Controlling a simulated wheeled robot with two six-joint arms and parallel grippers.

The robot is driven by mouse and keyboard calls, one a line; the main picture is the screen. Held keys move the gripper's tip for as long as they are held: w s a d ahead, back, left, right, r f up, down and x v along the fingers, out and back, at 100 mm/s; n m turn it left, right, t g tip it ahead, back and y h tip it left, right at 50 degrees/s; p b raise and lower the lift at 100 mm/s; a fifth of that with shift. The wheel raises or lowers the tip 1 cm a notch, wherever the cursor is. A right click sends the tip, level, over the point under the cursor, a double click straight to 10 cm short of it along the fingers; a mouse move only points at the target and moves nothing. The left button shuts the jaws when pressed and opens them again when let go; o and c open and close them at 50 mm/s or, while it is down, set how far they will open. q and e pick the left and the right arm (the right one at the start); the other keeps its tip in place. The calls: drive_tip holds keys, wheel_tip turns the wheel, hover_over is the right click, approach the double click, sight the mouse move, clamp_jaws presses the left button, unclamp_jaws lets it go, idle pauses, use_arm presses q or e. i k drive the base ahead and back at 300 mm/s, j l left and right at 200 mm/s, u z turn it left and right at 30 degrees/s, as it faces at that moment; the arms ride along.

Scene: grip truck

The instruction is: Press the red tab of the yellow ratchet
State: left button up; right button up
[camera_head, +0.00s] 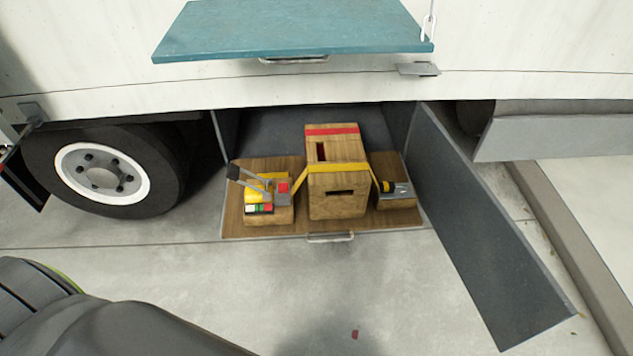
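The yellow ratchet (257,192) sits on a small wooden block at the left of the open truck compartment. Its grey lever (247,174) sticks up and to the left. The red tab (283,188) shows at the ratchet's right side. A small red, white and green patch (259,209) is on the front of its block. A yellow strap (336,168) runs from the ratchet side over a wooden crate (338,205) to a second small block (397,200) with a black and yellow fitting. Neither gripper is in view.
The compartment's grey door (490,225) hangs open on the right and juts forward. A teal flap (290,28) stands out above. A truck wheel (100,172) is at the left. The concrete floor (330,300) in front is mostly clear.

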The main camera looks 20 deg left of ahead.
sight(283, 187)
drive_tip(key=u, duration=0.7)
